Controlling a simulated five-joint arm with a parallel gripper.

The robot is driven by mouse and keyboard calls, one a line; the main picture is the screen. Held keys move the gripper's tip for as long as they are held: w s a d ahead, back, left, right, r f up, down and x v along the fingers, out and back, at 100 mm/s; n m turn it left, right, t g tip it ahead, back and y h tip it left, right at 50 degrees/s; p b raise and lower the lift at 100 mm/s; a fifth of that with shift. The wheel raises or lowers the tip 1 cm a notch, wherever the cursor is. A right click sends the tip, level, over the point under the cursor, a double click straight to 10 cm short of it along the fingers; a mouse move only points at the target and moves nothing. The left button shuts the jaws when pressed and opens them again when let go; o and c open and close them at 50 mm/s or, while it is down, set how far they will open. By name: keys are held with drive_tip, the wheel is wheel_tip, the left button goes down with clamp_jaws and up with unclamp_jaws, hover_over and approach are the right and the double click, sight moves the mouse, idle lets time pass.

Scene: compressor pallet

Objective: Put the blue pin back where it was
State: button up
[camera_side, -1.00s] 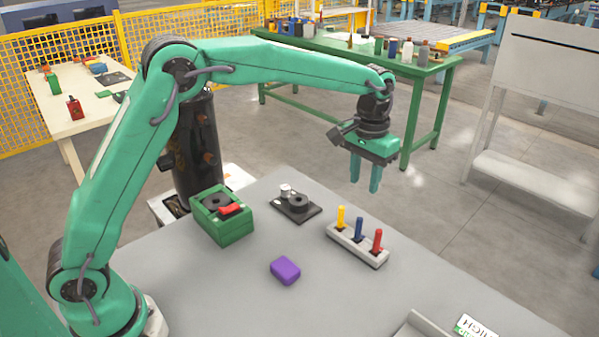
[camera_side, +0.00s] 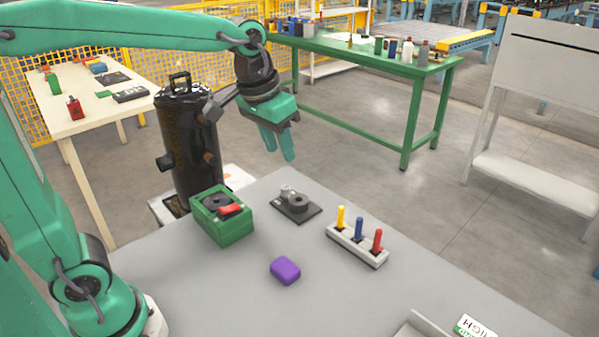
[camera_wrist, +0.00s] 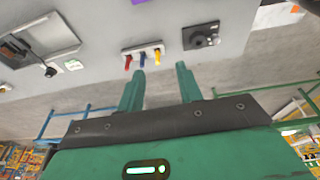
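The blue pin (camera_side: 359,229) stands upright in the light grey pin block (camera_side: 345,243), between a yellow pin (camera_side: 340,216) and a red pin (camera_side: 377,241). In the wrist view the blue pin (camera_wrist: 142,60) shows in the same block (camera_wrist: 128,51), just beyond my left fingertip. My gripper (camera_side: 278,157) is raised well above the grey table, up and left of the block in the side view. Its two fingers (camera_wrist: 160,70) are apart with nothing between them.
A green box (camera_side: 222,225) with a red part, a dark plate with a round black part (camera_side: 297,205), and a purple block (camera_side: 285,270) are on the grey table. A grey tray (camera_side: 412,328) and a sign (camera_side: 474,326) are at the front right. A black cylinder (camera_side: 190,135) stands behind the green box.

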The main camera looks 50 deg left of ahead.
drive_tip(key=s+a+f+t, duration=0.1)
drive_tip(key=s+a, duration=0.1)
drive_tip(key=s, duration=0.5)
drive_tip(key=s+a+f+t, duration=0.1)
drive_tip(key=s+a+f, duration=0.1)
drive_tip(key=s, duration=0.5)
drive_tip(key=shift+s+a+f+t, duration=0.15)
drive_tip(key=shift+s+f+t, duration=0.1)
drive_tip(key=shift+f+t, duration=0.05)
idle(0.6)
